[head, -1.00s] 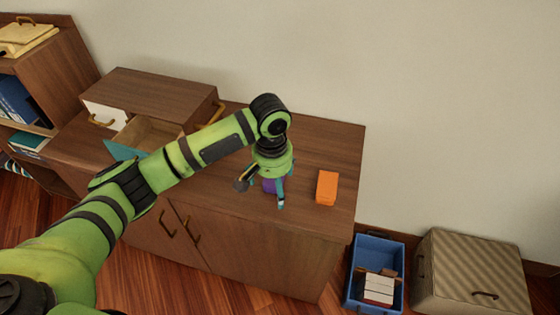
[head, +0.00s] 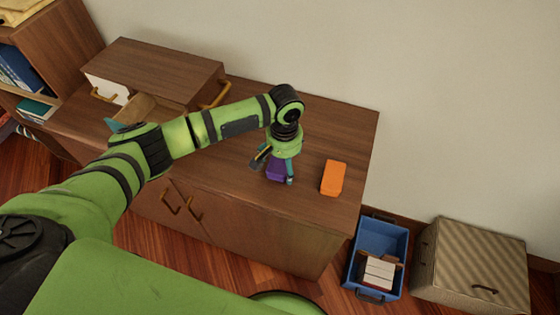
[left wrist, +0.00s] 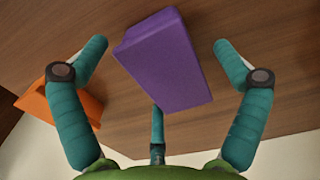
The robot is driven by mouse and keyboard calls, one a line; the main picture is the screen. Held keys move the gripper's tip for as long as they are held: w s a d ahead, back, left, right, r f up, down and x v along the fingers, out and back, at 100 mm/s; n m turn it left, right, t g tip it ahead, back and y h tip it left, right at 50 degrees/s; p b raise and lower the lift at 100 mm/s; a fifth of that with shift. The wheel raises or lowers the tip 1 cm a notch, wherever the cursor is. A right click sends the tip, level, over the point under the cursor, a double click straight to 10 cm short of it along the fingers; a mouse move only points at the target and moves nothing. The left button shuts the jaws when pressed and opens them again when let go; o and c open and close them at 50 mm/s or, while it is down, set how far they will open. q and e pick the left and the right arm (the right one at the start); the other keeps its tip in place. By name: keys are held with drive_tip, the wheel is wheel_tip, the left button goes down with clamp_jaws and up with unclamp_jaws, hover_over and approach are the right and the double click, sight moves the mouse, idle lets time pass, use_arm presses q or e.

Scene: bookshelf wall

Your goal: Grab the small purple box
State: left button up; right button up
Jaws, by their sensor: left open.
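The small purple box (head: 276,171) sits on the brown cabinet top, partly hidden by my left gripper in the head view. In the left wrist view the purple box (left wrist: 165,62) fills the upper middle, lying at a slant. My left gripper (head: 273,168) is over the box with its teal fingers apart. In the left wrist view, one finger is on each side of the box and a third is below it. Visible gaps separate the two side fingers from the box. I cannot tell whether the third finger touches it. My right gripper is not in view.
An orange box (head: 334,178) stands to the right of the purple one on the cabinet (head: 352,130). A drawer unit (head: 160,70) with an open drawer is at the back left. A blue crate (head: 362,237) and a striped box (head: 470,268) are on the floor at right.

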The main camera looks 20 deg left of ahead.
use_arm(q)
drive_tip(key=shift+r, duration=0.1)
drive_tip(key=c, duration=0.9)
